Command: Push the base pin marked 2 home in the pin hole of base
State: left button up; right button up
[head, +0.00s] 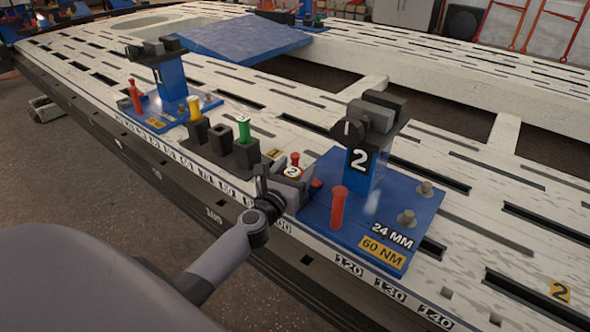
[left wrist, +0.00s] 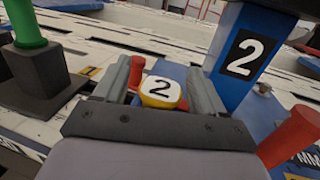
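The base (head: 338,228) is a blue plate with a post marked 2; its post (left wrist: 241,58) stands at the right in the left wrist view. The base pin marked 2 (head: 292,171) has a white cap with a yellow side. The pin is at the plate's left edge. Its shaft and the pin hole are hidden, so I cannot tell how deep it sits. My right gripper is not in view.
A red pin (head: 337,207) stands upright on the base plate, right of my left gripper. Black holders stand to the left, with a green pin (head: 243,129) and a yellow pin (head: 194,108); one holder (head: 220,138) is empty. Another blue base marked 1 (head: 172,78) stands farther left.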

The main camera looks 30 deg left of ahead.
pick_arm(q)
jog(key=shift+s, duration=0.1)
jog(key=s+d, duration=0.1)
jog(key=s, duration=0.6)
jog(key=shift+f+p, duration=0.15)
jog(key=shift+p, duration=0.2)
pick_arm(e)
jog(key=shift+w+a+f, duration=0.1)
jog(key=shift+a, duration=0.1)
